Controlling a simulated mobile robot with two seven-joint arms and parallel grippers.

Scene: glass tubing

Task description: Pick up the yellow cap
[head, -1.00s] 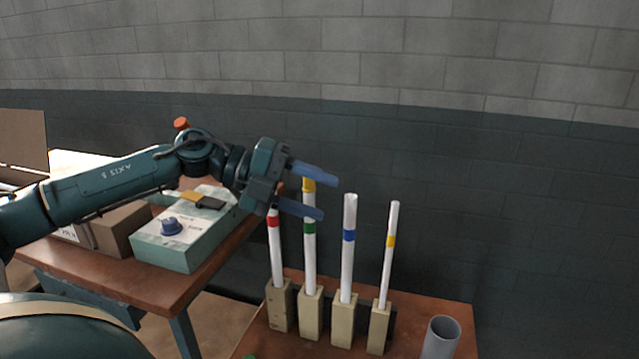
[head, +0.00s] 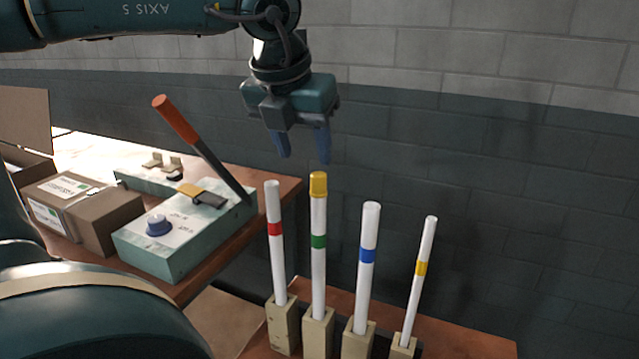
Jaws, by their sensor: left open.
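The yellow cap (head: 318,184) sits on top of the white tube with the green band (head: 319,241), which stands upright in a beige block. My left gripper (head: 304,160) is open and points downward just above the cap, with its blue fingers apart. Nothing shows between the fingers. The fingertips look a little above the cap in the picture, and I cannot tell the exact depth between them. My right gripper is not in view.
Close beside the capped tube stand a red-banded tube (head: 275,229), a blue-banded tube (head: 368,255) and a thinner yellow-banded tube (head: 420,268). On the left table are a control box with a lever (head: 188,131) and a cardboard box (head: 87,207).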

